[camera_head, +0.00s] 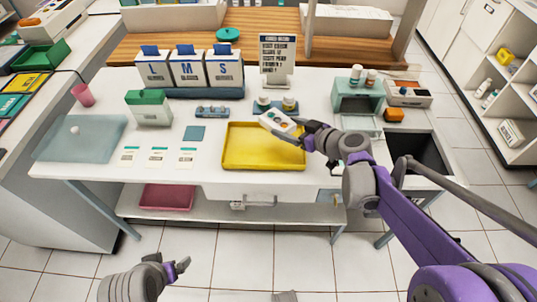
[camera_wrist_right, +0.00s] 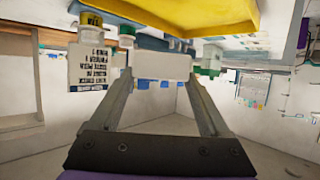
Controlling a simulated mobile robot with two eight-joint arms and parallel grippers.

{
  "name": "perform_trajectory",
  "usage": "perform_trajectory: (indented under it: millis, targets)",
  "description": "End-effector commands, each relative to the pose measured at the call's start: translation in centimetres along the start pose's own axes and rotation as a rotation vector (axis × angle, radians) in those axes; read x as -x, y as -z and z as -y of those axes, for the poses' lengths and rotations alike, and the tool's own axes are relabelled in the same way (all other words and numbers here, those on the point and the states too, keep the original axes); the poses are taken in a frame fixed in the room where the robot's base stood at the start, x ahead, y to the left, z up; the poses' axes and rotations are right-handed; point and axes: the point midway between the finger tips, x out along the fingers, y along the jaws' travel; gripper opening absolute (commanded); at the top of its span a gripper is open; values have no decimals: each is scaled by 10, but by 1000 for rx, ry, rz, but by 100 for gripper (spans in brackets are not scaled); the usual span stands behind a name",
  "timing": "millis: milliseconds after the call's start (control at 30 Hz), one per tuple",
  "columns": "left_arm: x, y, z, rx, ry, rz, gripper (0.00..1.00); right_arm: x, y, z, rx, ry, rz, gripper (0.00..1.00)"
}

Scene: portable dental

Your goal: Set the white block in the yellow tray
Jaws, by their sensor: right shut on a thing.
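The white block (camera_head: 275,121) is held in my right gripper (camera_head: 287,124), over the back right part of the yellow tray (camera_head: 245,161). In the right wrist view the white block (camera_wrist_right: 160,66) sits between the two fingertips, and the yellow tray (camera_wrist_right: 180,14) shows at the top of the inverted picture. The block looks tilted in the head view. The exact gap between block and tray is hard to tell. The visible tray floor is empty. My left gripper (camera_head: 168,264) is low at the bottom left, empty, with its fingers apart.
Behind the tray stand jars (camera_head: 289,103) and a text sign (camera_head: 276,60). Boxes marked M (camera_head: 188,70) and S are at the back. A blue pad (camera_head: 194,133) and several white cards (camera_head: 157,155) lie left of the tray. An orange item (camera_head: 393,115) is at right.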

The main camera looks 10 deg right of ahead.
Motion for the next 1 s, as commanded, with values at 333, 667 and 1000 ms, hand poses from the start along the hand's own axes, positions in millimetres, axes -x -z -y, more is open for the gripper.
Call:
perform_trajectory:
  millis: [333,667,1000]
  targets:
    - [-21,-11,0,0,0,7,92,-10,-34,1,14,24,-10,12]
    - [-28,-15,0,0,0,10,92,-22,-63,1,13,23,-10,12]
    - [-34,-18,0,0,0,12,92,-31,-84,1,13,23,-11,12]
